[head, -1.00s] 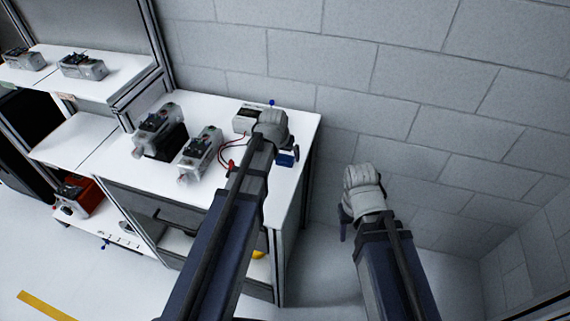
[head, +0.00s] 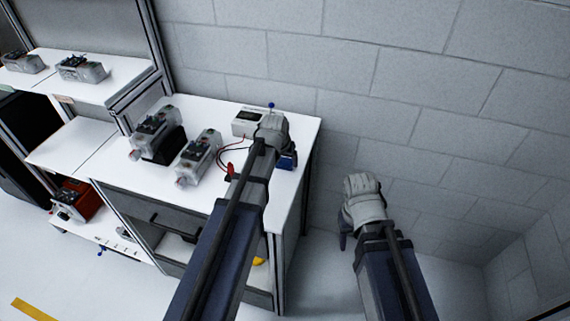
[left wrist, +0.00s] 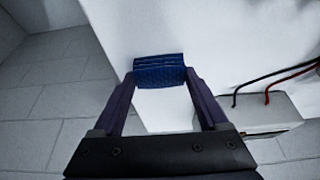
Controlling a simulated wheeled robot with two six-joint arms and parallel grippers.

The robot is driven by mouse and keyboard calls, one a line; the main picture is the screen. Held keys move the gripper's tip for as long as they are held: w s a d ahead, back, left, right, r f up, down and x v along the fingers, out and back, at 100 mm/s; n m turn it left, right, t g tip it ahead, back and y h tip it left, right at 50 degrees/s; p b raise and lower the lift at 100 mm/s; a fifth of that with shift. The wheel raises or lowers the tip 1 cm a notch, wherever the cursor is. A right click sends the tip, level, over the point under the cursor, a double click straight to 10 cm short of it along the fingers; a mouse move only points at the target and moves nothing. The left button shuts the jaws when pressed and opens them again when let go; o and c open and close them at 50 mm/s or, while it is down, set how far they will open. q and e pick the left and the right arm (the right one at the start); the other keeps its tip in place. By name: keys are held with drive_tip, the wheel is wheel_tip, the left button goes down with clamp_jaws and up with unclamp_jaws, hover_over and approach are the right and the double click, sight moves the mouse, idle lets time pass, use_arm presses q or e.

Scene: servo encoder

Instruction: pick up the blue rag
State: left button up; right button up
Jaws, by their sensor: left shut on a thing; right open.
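The blue rag (left wrist: 160,70) is between the fingertips of my left gripper (left wrist: 159,77) in the left wrist view, and the fingers are shut on it. In the head view part of the rag (head: 288,161) shows beside my left gripper (head: 276,150), over the right end of the white worktop (head: 285,190). The wrist hides the rest of it there. I cannot tell whether the rag touches the worktop. My right gripper (head: 345,232) is open, to the right of the bench in front of the wall, mostly hidden by its own wrist.
A white box (head: 245,122) with red and black leads stands behind my left gripper; it also shows in the left wrist view (left wrist: 270,113). Two grey units, the nearer one (head: 198,158), stand on the worktop to the left. The block wall (head: 430,110) closes the back.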

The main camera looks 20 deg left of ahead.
sight(284, 162)
use_arm(q)
drive_tip(key=c, duration=0.4)
wheel_tip(284, 162, up, 10)
drive_tip(key=p, duration=1)
drive_tip(key=o, duration=0.9)
drive_tip(key=c, duration=0.6)
wheel_tip(284, 162, down, 2)
drive_tip(key=shift+f+b, duration=0.2)
drive_tip(key=shift+b, duration=1.05)
drive_tip(key=shift+r, duration=0.1)
